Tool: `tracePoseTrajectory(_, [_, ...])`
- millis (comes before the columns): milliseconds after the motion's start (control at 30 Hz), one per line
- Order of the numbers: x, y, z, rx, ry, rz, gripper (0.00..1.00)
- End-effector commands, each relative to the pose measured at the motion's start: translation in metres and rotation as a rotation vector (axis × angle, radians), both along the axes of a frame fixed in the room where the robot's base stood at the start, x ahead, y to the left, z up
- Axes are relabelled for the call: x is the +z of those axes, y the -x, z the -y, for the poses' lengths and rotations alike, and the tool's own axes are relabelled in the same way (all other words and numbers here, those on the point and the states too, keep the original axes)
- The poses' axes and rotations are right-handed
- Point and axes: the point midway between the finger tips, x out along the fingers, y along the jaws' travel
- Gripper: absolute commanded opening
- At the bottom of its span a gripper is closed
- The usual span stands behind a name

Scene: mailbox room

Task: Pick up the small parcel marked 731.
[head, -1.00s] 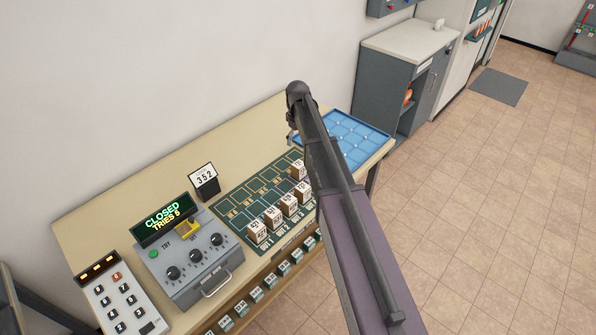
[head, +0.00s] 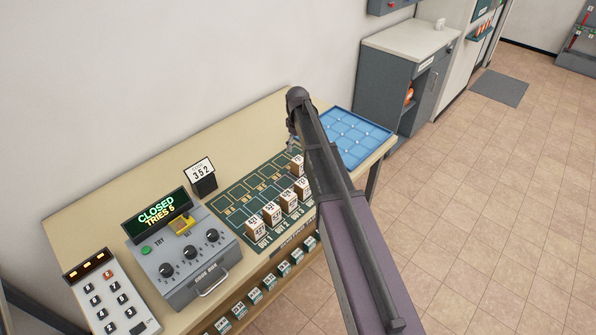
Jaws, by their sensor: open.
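Several small brown-and-white parcels stand on a green marked mat (head: 232,195) on the table. Most form a front row, with a parcel (head: 256,228) at its left end. One parcel (head: 297,164) stands behind the row, close to my arm. Their printed marks are too small to read, so I cannot tell which is 731. My gripper (head: 292,142) hangs at the far end of my arm, above the back right of the mat, mostly hidden by the arm. It is open, and no parcel shows in it.
A grey lock box (head: 186,255) reads "CLOSED TRIES 5". A keypad (head: 112,295) stands left of it and a card reading 352 (head: 201,170) behind it. A blue tray (head: 350,138) lies at the table's right end.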

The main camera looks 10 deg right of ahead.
Motion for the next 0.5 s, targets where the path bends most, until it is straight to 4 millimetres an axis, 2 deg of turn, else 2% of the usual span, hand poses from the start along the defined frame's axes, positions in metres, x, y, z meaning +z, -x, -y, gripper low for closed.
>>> tracePoseTrajectory(33, [-0.008,0.000,0.000,0.000,0.000,0.000,1.00])
tracePoseTrajectory(200, [-0.021,0.000,0.000,0.000,0.000,0.000,1.00])
tracePoseTrajectory(500, [-0.034,0.000,0.000,0.000,0.000,0.000,1.00])
